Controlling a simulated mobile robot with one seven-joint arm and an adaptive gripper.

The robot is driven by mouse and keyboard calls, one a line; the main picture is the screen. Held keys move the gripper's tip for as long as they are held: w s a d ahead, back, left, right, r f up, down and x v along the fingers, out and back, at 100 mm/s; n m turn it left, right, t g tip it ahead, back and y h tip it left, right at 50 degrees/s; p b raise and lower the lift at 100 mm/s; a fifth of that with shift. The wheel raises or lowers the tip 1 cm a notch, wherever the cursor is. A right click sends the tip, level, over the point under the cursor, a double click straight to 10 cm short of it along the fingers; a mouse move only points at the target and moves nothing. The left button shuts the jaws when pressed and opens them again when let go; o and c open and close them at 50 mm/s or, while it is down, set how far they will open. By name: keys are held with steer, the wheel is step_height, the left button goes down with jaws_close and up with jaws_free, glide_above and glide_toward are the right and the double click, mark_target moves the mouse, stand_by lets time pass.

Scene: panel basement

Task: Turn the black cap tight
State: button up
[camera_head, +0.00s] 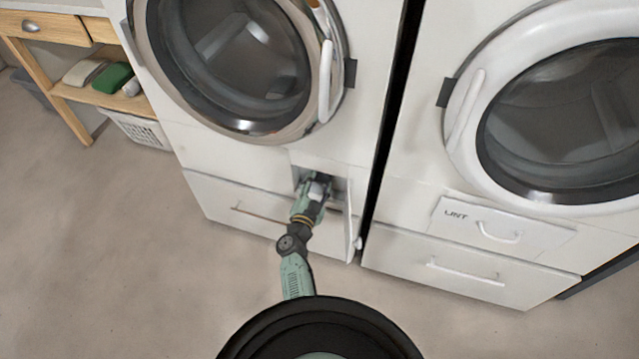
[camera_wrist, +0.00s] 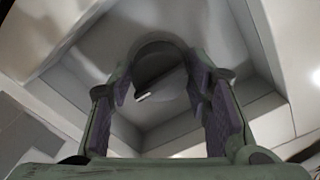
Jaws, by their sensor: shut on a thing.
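The black cap (camera_wrist: 156,62) shows in the wrist view as a dark round piece with a small white mark, deep inside a square grey recess (camera_wrist: 85,70). My gripper (camera_wrist: 158,88) has its two purple-padded fingers on either side of the cap, shut on it. In the head view my gripper (camera_head: 318,186) reaches into the recess low on the front of the left washing machine (camera_head: 245,172). The cap is hidden there by my gripper. How far the cap is turned cannot be told.
A small white flap door (camera_head: 355,222) stands open just right of my gripper. A drawer (camera_head: 235,212) with a bar handle lies below left. The right machine (camera_head: 405,210) has a closed flap marked "LINT" (camera_head: 500,224). A wooden shelf (camera_head: 80,97) stands far left; the floor between is clear.

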steer(key=m+b, duration=0.1)
steer(key=m, duration=0.4)
steer(key=shift+m, duration=0.3)
steer(key=m+b, duration=0.1)
steer(key=m, duration=0.4)
steer(key=shift+a+b, duration=0.1)
steer(key=shift+b, duration=0.25)
steer(key=shift+r+m, duration=0.1)
steer(key=shift+m, duration=0.2)
steer(key=o, duration=1.2)
steer(key=shift+c, duration=0.2)
steer(key=v, duration=0.7)
steer(key=shift+s, duration=0.2)
